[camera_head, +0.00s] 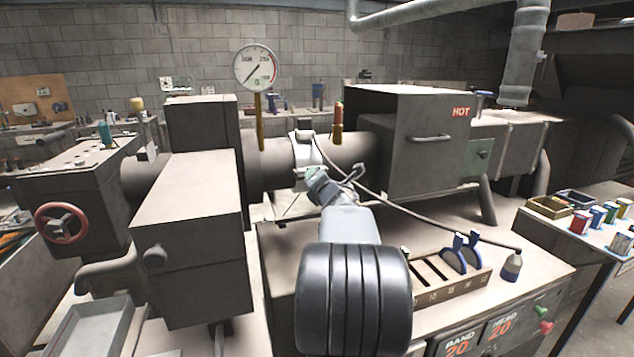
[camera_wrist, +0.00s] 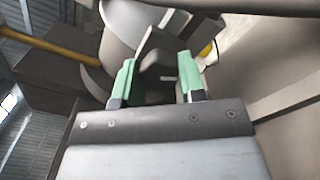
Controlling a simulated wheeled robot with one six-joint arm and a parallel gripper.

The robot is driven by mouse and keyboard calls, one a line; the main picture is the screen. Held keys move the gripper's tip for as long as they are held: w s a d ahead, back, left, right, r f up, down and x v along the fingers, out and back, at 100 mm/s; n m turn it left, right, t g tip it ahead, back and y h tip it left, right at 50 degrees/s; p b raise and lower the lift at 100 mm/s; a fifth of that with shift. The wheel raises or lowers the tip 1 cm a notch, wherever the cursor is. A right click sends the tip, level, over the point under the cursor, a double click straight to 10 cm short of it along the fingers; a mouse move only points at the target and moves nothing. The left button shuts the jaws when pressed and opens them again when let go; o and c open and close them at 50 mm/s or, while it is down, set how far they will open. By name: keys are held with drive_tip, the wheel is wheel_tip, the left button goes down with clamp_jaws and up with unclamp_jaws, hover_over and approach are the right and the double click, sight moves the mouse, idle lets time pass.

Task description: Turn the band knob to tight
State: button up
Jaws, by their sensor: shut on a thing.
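A pale metal band (camera_head: 302,150) wraps the grey barrel (camera_head: 268,165) in the middle of the machine. My gripper (camera_head: 312,178) reaches up to the lower front of this band; my arm covers part of the view there. In the wrist view my gripper (camera_wrist: 156,84) has its two green fingertips on either side of a dark block-like part, the band knob (camera_wrist: 157,90). The fingers are shut on it. The knob's marking cannot be read, and in the head view it is hidden by my gripper.
A dial gauge (camera_head: 256,67) stands above the barrel. A grey box marked HOT (camera_head: 415,130) is at the right. A cable runs from the band area to a small plug (camera_head: 512,266). A slotted rack (camera_head: 450,277) holds blue half-rings. A red handwheel (camera_head: 61,222) is at left.

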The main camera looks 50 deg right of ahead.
drive_tip(key=n+p, duration=0.9)
drive_tip(key=n, duration=0.2)
drive_tip(key=n+p, duration=0.9)
drive_tip(key=n, duration=0.3)
drive_tip(key=shift+s+d+r+n+p, duration=0.1)
drive_tip(key=shift+d+n+p, duration=0.1)
drive_tip(key=shift+n+p, duration=0.15)
idle(2.0)
idle(0.4)
drive_tip(key=o, duration=0.9)
drive_tip(key=shift+o, duration=0.2)
